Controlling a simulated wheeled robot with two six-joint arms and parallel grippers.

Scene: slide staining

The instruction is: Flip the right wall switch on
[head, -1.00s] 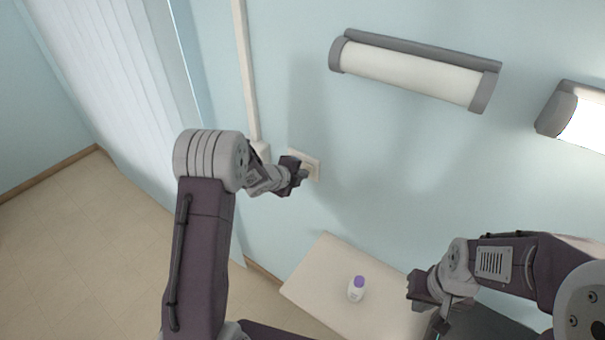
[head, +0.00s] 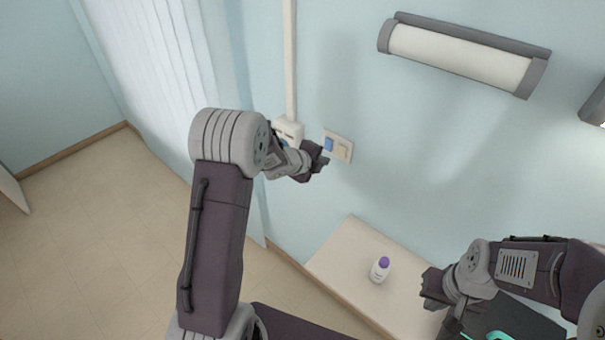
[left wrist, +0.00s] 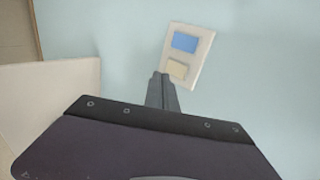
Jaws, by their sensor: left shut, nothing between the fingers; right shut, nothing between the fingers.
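The wall switch plate (head: 351,158) holds two rockers side by side in the head view. The left rocker (head: 329,144) is blue and the right rocker (head: 343,151) is cream. In the left wrist view, the blue rocker (left wrist: 184,43) is above the cream one (left wrist: 178,69). My left gripper (head: 324,161) is shut and empty, just below and left of the plate. In the left wrist view its fingertips (left wrist: 163,77) end beside the cream rocker; I cannot tell whether they touch. My right gripper (head: 425,291) is shut and empty over the table, away from the switch.
A white socket box (head: 288,130) with a vertical conduit is left of the plate. An unlit wall lamp (head: 460,52) is above right; part of another (head: 594,104) shows at the edge. A purple-capped bottle (head: 379,271) stands on the pale table (head: 345,245) below. Blinds (head: 150,70) hang left.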

